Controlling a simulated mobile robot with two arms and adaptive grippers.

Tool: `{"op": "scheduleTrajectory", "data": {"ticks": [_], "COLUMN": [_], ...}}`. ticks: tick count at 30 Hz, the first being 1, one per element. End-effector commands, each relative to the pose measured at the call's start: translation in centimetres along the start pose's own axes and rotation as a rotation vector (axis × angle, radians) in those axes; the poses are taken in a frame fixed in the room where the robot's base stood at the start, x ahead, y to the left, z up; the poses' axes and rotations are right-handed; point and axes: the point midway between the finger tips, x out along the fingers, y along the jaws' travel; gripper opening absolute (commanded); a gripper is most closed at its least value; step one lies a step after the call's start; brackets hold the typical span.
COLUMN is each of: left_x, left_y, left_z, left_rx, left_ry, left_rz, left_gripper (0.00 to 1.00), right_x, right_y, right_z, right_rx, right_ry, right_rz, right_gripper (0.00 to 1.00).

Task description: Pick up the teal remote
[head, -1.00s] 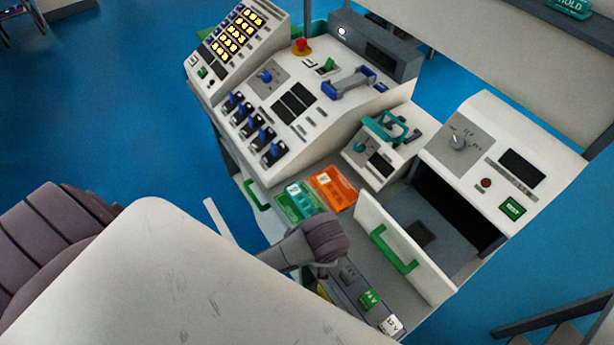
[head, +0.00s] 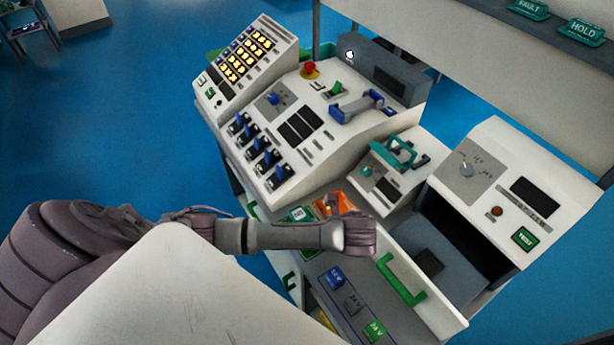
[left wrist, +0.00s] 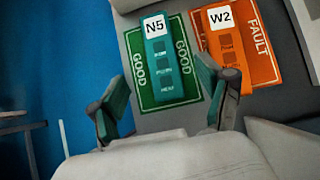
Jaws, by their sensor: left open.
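In the left wrist view the teal remote (left wrist: 163,75), labelled N5, lies on a green GOOD mat (left wrist: 135,62). Beside it an orange remote (left wrist: 228,50), labelled W2, lies on an orange FAULT mat (left wrist: 263,70). My left gripper (left wrist: 164,84) is open and empty. Its fingers appear on either side of the teal remote's lower part; the height gap is unclear. In the head view my left gripper (head: 362,235) is above the bench front, and my arm hides most of both mats. My right gripper is in neither view.
A white front panel with a green handle (head: 400,280) stands right of my left gripper. A sloped control console (head: 300,125) with blue levers rises behind. Blue, grey and green blocks (head: 352,303) lie in front on the bench. A tester box (head: 500,200) stands at right.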

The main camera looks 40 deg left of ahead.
Motion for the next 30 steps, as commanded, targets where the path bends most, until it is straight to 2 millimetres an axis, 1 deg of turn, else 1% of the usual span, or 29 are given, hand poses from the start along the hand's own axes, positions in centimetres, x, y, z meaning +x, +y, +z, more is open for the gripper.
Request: {"op": "scheduleTrajectory", "data": {"ticks": [1, 3, 8, 13, 16, 19, 25, 26, 30], "left_x": [0.7, 1.3, 2.3, 4.8, 6.1, 6.8, 6.9, 6.9, 6.9], "left_y": [0.1, 0.1, 0.0, 0.0, 0.0, -0.1, -0.1, -0.1, -0.1], "left_z": [0.0, 0.0, 0.0, -0.1, -0.2, -0.2, -0.3, -0.3, -0.3], "left_rx": [0.000, 0.000, -0.001, -0.001, -0.001, -0.001, -0.001, -0.001, -0.001], "left_ry": [0.000, 0.001, 0.001, 0.001, 0.001, 0.002, 0.003, 0.003, 0.003], "left_rz": [0.003, 0.001, 0.001, 0.003, 0.001, 0.000, -0.002, -0.002, -0.002], "left_gripper": [0.78, 0.78, 0.78, 0.78, 0.78, 0.78, 0.78, 0.76, 0.53], "right_x": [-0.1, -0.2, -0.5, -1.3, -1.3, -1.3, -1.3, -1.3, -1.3], "right_y": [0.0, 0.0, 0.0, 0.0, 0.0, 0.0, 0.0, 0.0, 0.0], "right_z": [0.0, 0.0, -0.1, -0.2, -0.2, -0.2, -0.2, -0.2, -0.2], "right_rx": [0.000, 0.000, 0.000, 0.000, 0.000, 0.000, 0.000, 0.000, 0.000], "right_ry": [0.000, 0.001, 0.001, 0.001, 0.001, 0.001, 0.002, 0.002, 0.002], "right_rz": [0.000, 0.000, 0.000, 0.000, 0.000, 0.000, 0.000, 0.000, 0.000], "right_gripper": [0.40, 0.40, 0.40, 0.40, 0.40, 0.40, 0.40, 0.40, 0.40]}}
